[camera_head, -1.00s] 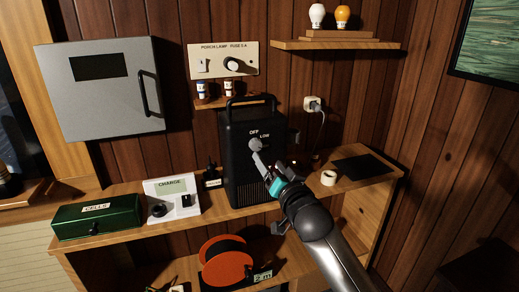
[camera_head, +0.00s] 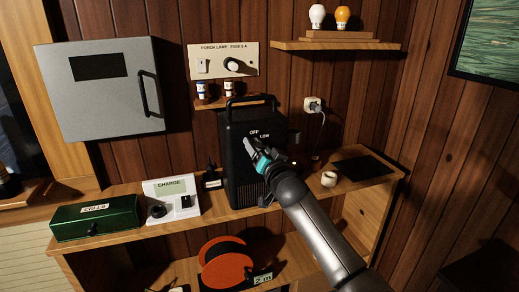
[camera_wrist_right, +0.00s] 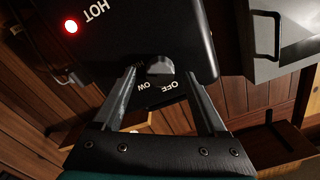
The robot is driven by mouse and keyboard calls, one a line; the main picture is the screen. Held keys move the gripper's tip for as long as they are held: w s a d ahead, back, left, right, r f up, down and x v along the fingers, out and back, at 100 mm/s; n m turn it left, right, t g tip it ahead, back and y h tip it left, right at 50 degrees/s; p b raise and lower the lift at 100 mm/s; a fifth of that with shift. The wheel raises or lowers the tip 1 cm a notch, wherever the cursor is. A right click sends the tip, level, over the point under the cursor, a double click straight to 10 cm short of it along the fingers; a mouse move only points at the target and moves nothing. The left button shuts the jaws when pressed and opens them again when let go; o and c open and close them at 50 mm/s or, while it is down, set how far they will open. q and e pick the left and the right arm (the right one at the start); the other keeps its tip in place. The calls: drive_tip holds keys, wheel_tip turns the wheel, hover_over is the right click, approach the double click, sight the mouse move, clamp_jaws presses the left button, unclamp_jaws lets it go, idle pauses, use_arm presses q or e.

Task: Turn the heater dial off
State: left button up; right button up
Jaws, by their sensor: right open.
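The heater (camera_head: 240,178) is a black upright box with a top handle, standing on the wooden shelf. Its front carries OFF and LOW labels. In the wrist view its grey round dial (camera_wrist_right: 160,68) sits between the spread fingertips of my right gripper (camera_wrist_right: 160,76). I cannot tell whether a finger touches it. OFF and part of LOW show beside the dial, HOT farther off; where the dial points is unclear. In the head view my right gripper (camera_head: 253,151) is in front of the dial and mostly hides it. My left gripper is not in view.
A red light (camera_wrist_right: 71,26) glows near HOT. A porch lamp panel (camera_head: 223,61) is above the heater. A charger (camera_head: 172,200) and green box (camera_head: 95,217) stand left; a white cup (camera_head: 329,179) and dark mat (camera_head: 363,170) lie right. A plug (camera_head: 313,104) is in the wall.

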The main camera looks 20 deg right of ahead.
clamp_jaws()
idle(0.6)
